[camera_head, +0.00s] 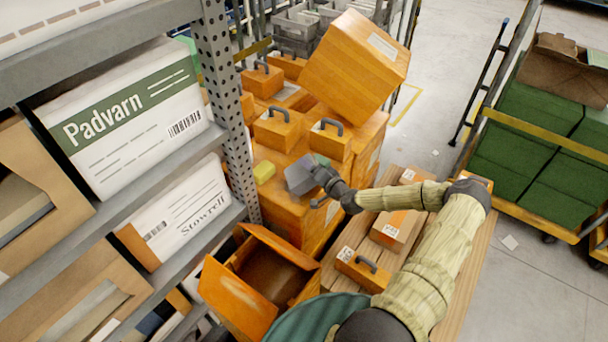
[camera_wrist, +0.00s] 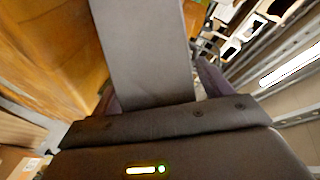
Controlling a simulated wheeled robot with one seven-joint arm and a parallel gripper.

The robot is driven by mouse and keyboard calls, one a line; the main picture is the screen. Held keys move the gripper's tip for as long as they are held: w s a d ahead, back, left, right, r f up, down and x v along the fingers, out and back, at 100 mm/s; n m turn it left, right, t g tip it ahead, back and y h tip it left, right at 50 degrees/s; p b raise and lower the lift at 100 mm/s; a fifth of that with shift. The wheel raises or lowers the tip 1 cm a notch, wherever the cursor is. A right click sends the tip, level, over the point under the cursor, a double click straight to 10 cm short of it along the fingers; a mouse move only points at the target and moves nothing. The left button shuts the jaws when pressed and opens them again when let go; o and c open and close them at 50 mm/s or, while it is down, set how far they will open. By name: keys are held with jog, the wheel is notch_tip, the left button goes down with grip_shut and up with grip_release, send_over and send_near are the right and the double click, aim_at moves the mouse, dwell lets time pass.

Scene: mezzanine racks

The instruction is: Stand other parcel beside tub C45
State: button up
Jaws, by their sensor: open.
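My gripper (camera_head: 296,178) is open over the top of a large orange box in the head view, close to a small yellow block (camera_head: 264,172). In the wrist view a broad grey slab (camera_wrist: 145,50) rises from the gripper body; I cannot tell if it is a finger or another thing. No label reading C45 is legible, so I cannot tell which thing is the tub. Possible parcels are the labelled boxes on the wooden pallet: a brown box (camera_head: 396,230) and an orange handled case (camera_head: 362,270). The parcel in question cannot be told.
Metal racks with cartons, including the Padvarn carton (camera_head: 125,120), stand at left. An open orange box (camera_head: 265,282) sits in front. Handled cases (camera_head: 278,130) and a large tilted orange box (camera_head: 355,65) are behind.

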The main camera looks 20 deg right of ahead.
jog(key=c, duration=1.3)
notch_tip(320, 180, up, 10)
jog(key=shift+r+b, duration=0.1)
jog(key=shift+b, duration=0.75)
